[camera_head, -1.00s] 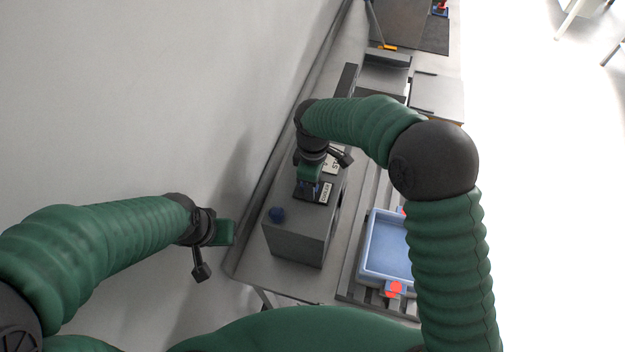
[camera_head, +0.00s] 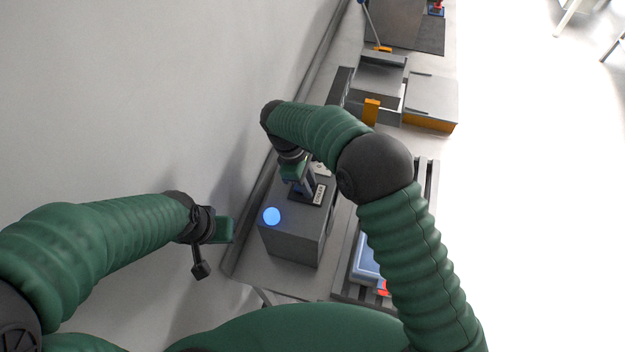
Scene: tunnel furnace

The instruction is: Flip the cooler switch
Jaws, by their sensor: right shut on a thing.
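The dark grey control box (camera_head: 292,242) stands on the bench near the wall. A small label plate (camera_head: 318,194) on its top, probably the cooler label, sits beside the switch. My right gripper (camera_head: 304,187) reaches down onto the box top next to this label and is shut on the cooler switch, which the gripper mostly hides. The round blue lamp (camera_head: 271,216) on the near-left part of the box top is lit. My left gripper (camera_head: 222,231) hangs left of the box, away from it; its fingers do not show clearly.
A blue tray (camera_head: 364,262) lies right of the box, partly hidden by my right arm. Grey and orange units (camera_head: 431,103) stand farther along the bench. The wall (camera_head: 150,90) is close on the left.

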